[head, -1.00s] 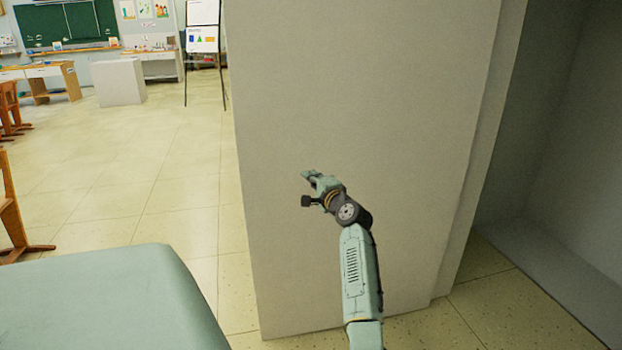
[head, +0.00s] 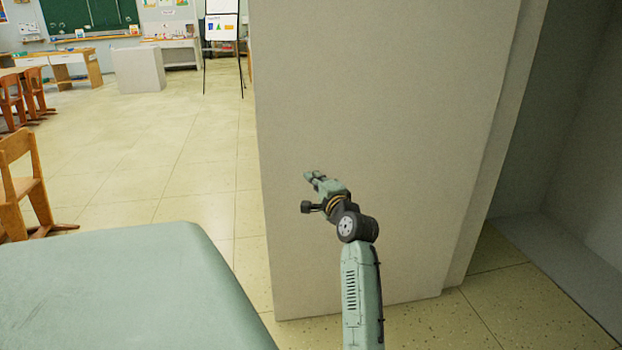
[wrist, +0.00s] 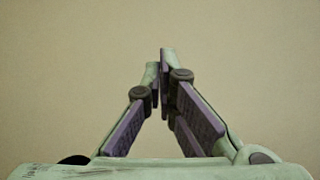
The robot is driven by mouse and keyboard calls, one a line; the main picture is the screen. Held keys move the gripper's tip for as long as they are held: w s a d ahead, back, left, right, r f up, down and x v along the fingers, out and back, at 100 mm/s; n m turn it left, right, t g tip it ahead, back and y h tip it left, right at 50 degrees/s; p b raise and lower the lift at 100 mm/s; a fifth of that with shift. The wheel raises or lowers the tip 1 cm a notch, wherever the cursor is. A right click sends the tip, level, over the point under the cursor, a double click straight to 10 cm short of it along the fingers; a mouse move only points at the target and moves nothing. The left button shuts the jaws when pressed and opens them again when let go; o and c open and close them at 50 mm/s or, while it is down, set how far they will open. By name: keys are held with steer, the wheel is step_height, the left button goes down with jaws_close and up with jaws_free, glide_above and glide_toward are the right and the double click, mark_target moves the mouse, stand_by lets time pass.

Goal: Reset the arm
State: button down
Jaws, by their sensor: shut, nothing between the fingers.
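My gripper (head: 310,177) is at the end of my raised arm in the head view, in front of a pale wall block, and points to the left. In the wrist view my gripper (wrist: 160,62) has its two fingers converged at the tips, with nothing between them. Behind the fingers the wrist view shows only a plain beige surface. How far the fingers are from the wall block I cannot tell exactly.
The wall block (head: 375,110) fills the middle. A recess (head: 575,140) lies to its right. Wooden chairs (head: 20,180) stand at the left. Open tiled floor (head: 150,150) stretches back to a white box (head: 138,70) and an easel (head: 222,40).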

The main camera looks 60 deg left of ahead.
steer(key=shift+s+d, duration=0.25)
steer(key=shift+s, duration=0.4)
